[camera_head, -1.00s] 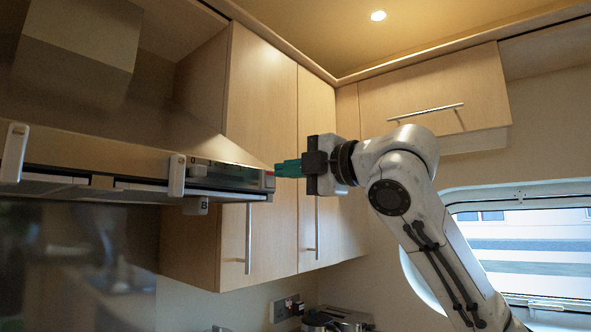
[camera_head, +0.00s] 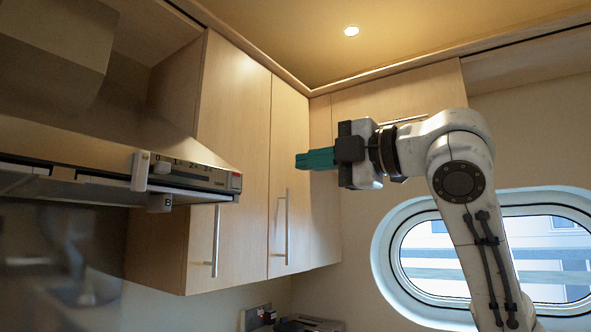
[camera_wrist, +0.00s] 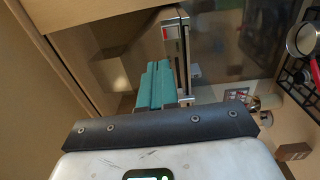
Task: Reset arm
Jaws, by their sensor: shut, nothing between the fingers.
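My gripper (camera_head: 300,160) is in the head view, right of the range hood (camera_head: 190,178) and in front of the wooden cabinet doors. Its teal fingers are together, point left and hold nothing. A clear gap shows in the picture between the fingertips and the hood's end. In the wrist view my gripper's teal fingers (camera_wrist: 155,78) lie side by side, and the hood's edge (camera_wrist: 178,55) shows just beyond them. My white arm rises from the lower right and bends at the elbow joint.
Tall cabinets (camera_head: 232,110) with vertical handles stand behind my gripper. An oval porthole (camera_head: 385,245) is in the wall behind my arm. The ceiling with a round lamp (camera_head: 351,31) is above.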

